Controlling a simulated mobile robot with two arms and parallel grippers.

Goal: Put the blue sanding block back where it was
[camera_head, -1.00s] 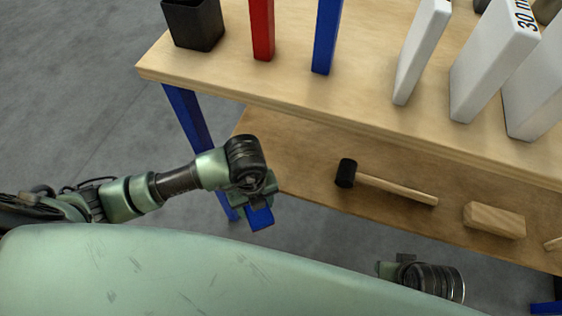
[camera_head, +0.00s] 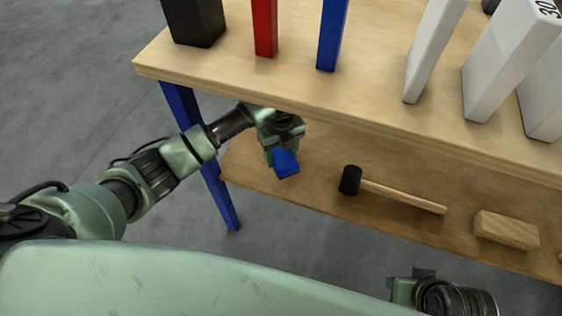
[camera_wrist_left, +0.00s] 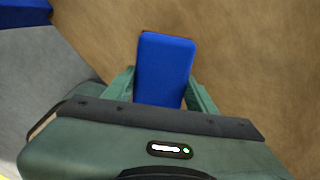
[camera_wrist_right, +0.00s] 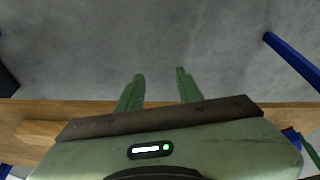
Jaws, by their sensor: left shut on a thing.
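The blue sanding block (camera_head: 286,163) is held in my left gripper (camera_head: 277,150), over the left end of the lower wooden shelf (camera_head: 310,190). In the left wrist view the block (camera_wrist_left: 165,70) sits between the two green fingers, with the brown shelf surface behind it. I cannot tell whether the block touches the shelf. My right gripper shows in the right wrist view (camera_wrist_right: 160,90) with its fingers apart and nothing between them, above grey floor.
A black-headed mallet (camera_head: 400,194) and a wooden block (camera_head: 506,230) lie on the lower shelf. The upper board (camera_head: 280,85) overhangs it and carries a black container (camera_head: 193,22) and red, blue and white upright pieces. A blue leg (camera_head: 205,160) stands at the left.

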